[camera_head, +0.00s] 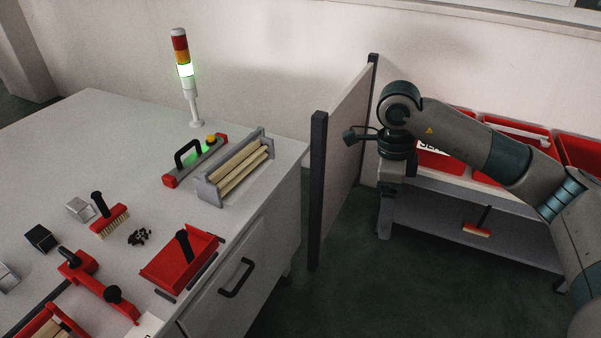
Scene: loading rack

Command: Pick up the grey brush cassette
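The grey brush cassette (236,168) stands on the back right of the light worktop, near its right edge. It is a grey frame with pale bristle strips or slats lying lengthwise in it. No gripper touches it. My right gripper (389,187) hangs pointing down beyond the upright divider panel, to the right of the cassette and apart from it. Its fingers are small and seen against the rack, so their opening cannot be made out. My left gripper is not in view.
The divider panel (345,150) stands between the worktop (110,135) and the rack with red bins (517,135). A red-ended bar with a black handle (193,160) lies beside the cassette. A signal tower (186,75) glows green. A red dustpan (180,262) lies in front.

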